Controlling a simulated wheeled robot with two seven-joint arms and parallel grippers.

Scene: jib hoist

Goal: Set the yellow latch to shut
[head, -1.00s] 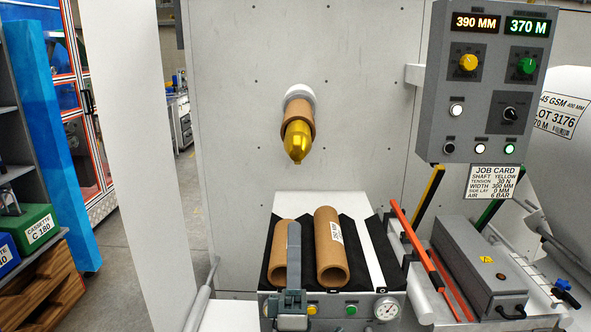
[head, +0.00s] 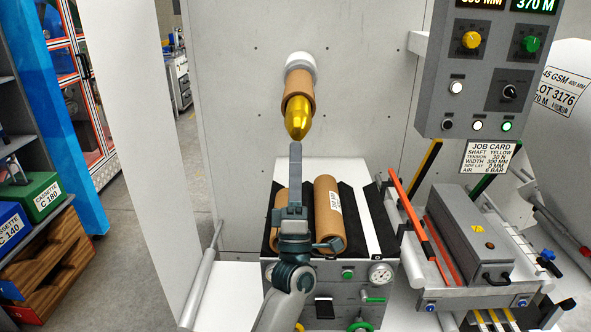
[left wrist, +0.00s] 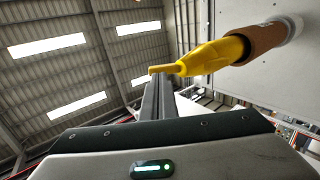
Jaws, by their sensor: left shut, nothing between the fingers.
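A yellow pointed nose (head: 299,118) sits at the front end of the shaft that stands out from the grey wall panel. It is the only yellow part there that could be the latch. In the left wrist view the yellow nose (left wrist: 213,57) narrows to a thin orange-brown tip (left wrist: 166,68) pointing left. A brown core (head: 299,86) is around the shaft behind it. My left gripper (head: 295,147) is shut and empty, fingers pointing up, just below the nose. In the left wrist view its fingertips (left wrist: 158,82) are close under the thin tip; I cannot tell whether they touch.
Two brown cores (head: 329,215) lie on the black cradle below, partly behind my left arm. The space left of the nose is clear.

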